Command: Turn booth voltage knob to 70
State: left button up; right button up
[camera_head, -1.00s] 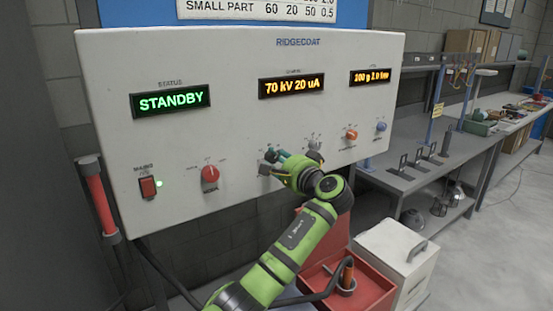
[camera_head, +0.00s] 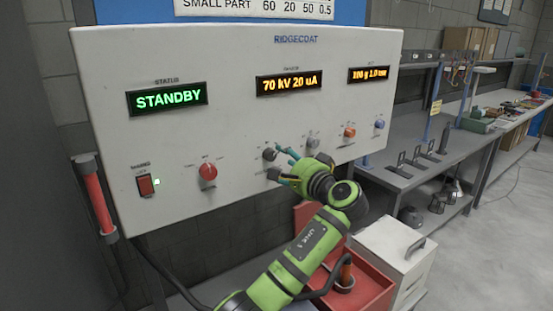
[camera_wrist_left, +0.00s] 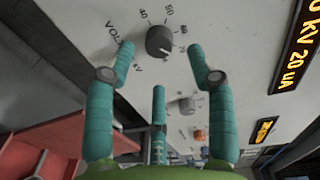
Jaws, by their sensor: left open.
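The booth voltage knob (camera_head: 269,154) is a dark round knob on the white control panel (camera_head: 240,105). In the left wrist view the voltage knob (camera_wrist_left: 160,40) shows in front of the fingers, its light pointer mark toward the lower right by the 70 end of its scale. The amber display (camera_head: 289,82) above it reads "70 kV 20 uA". My left gripper (camera_head: 279,161) is in front of the knob. Its teal fingers (camera_wrist_left: 162,60) are spread, with a visible gap between them and the knob. My right gripper is not in view.
The status display (camera_head: 166,98) reads "STANDBY". A red bin (camera_head: 372,290) and a white box (camera_head: 395,250) stand below.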

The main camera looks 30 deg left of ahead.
pick_arm(q)
jog(key=v, duration=0.8)
